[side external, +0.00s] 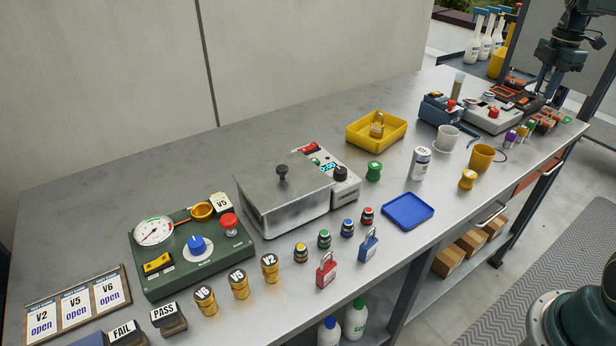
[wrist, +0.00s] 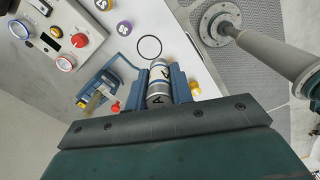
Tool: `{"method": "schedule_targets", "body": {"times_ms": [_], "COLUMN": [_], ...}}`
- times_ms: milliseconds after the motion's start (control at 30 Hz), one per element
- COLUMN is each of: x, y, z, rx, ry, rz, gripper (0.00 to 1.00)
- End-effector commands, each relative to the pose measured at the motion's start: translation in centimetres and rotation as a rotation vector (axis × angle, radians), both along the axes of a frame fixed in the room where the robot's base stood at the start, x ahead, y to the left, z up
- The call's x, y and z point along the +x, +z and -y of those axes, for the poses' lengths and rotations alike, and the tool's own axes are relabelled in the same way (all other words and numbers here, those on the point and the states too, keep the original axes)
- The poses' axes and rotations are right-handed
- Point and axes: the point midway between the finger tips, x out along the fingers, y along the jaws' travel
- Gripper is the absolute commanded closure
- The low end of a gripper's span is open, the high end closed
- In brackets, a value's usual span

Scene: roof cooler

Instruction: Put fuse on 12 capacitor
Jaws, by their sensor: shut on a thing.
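My gripper (wrist: 161,84) is shut on a silver cylinder (wrist: 159,72) with a pale label and dark lettering, probably the fuse; the lettering is too small to read fully. In the side view my gripper (side external: 548,88) is low over the far right end of the bench, and what it holds cannot be made out there. A silver can (side external: 421,164) with a dark marking on a white label, probably the 12 capacitor, stands upright on the bench, left of the yellow mug. It is well apart from my gripper.
The bench's front edge is close.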

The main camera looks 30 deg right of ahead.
Motion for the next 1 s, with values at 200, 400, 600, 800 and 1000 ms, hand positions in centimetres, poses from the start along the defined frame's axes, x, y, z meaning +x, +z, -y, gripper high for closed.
{"method": "schedule_targets", "body": {"times_ms": [200, 400, 600, 800, 1000], "x": [2.3, 5.5, 8.5, 10.4, 11.4], "y": [1.0, 2.5, 4.3, 6.0, 7.3], "z": [-2.8, -7.9, -14.1, -20.5, -26.0], "rx": [-0.002, 0.000, 0.000, -0.001, 0.000], "ry": [0.030, 0.075, 0.126, 0.178, 0.220], "rz": [0.001, 0.001, 0.001, 0.002, 0.001], "gripper": [1.00, 1.00, 1.00, 1.00, 1.00]}}
